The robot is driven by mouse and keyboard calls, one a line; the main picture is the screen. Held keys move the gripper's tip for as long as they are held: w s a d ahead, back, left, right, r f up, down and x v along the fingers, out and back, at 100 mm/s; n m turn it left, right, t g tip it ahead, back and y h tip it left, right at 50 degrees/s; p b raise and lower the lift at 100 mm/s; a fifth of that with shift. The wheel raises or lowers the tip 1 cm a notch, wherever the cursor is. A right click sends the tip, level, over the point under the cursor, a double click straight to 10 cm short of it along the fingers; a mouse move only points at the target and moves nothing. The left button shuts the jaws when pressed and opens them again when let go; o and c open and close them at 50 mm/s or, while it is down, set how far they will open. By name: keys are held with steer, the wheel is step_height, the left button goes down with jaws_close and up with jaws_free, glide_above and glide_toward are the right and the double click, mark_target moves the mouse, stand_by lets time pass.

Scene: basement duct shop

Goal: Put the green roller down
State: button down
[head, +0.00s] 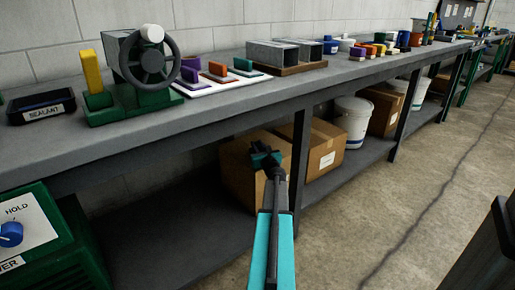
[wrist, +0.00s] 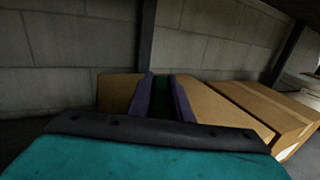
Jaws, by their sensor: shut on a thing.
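My gripper (head: 266,161) is at the end of my teal arm, in front of the cardboard boxes under the bench in the head view. In the wrist view its two dark purple-grey fingers (wrist: 161,98) are shut on the green roller (wrist: 161,106), which shows as a dark green strip between them. The roller's full shape and its ends are hidden or too dark to tell. The grey workbench (head: 215,112) runs above and behind the gripper. I see no contact between the roller and any surface.
The bench top holds a black sealant tray (head: 41,108), a green machine with a handwheel (head: 150,57), a white board with coloured blocks (head: 219,82) and metal ducts (head: 272,54). Below are cardboard boxes (head: 325,150) and a white bucket (head: 352,120). The bench's front strip is clear.

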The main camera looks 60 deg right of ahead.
mark_target(257, 144)
step_height(257, 144, up, 3)
steer(key=shift+r+p, duration=0.15)
steer(key=shift+p, duration=0.75)
steer(key=s+a+r+p, duration=0.1)
steer(key=s+a+p, duration=0.1)
steer(key=s+a, duration=0.7)
steer(key=a, duration=0.4)
steer(key=shift+s+r, duration=0.15)
steer(key=shift+r, duration=0.05)
